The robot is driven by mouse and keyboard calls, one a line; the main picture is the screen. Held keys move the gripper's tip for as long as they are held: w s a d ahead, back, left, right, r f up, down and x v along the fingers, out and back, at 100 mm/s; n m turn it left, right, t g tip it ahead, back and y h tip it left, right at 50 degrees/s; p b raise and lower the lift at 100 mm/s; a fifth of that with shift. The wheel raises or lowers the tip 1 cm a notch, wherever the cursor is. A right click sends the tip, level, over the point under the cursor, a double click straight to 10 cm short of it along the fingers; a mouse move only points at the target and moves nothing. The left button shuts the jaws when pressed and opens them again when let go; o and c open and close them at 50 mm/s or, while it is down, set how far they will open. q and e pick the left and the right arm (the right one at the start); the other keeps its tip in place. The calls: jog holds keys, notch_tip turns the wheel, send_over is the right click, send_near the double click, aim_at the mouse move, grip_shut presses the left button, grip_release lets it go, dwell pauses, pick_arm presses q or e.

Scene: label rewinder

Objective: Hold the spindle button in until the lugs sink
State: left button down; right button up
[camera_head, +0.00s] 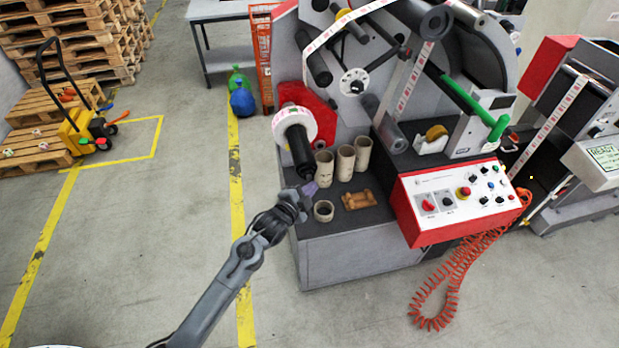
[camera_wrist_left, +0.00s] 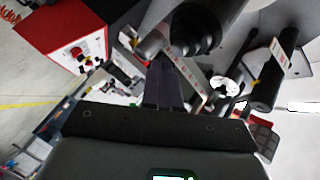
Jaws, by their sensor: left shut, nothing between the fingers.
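The black spindle (camera_head: 300,152) sticks out from the machine's left side with a white label roll (camera_head: 296,124) around its inner part. My left gripper (camera_head: 311,187) is shut and empty, with its fingertips close to the spindle's outer end. I cannot tell whether they touch it. In the left wrist view the dark fingers of my left gripper (camera_wrist_left: 165,62) point toward the black round spindle end (camera_wrist_left: 196,34). The button and the lugs cannot be made out. My right gripper is not in view.
Several cardboard cores (camera_head: 345,162) stand on the grey ledge right of the spindle, beside a brown wooden piece (camera_head: 359,200). A red-edged control panel (camera_head: 462,198) is farther right, with an orange coiled hose (camera_head: 440,285) below.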

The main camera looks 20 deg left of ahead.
pick_arm(q)
jog(key=shift+d, duration=0.1)
jog(key=s+d+p, duration=0.1)
jog(key=s+p, duration=0.1)
jog(key=s+d+p, duration=0.1)
jog(key=s, duration=0.1)
jog(key=shift+d, duration=0.35)
dwell(0.5)
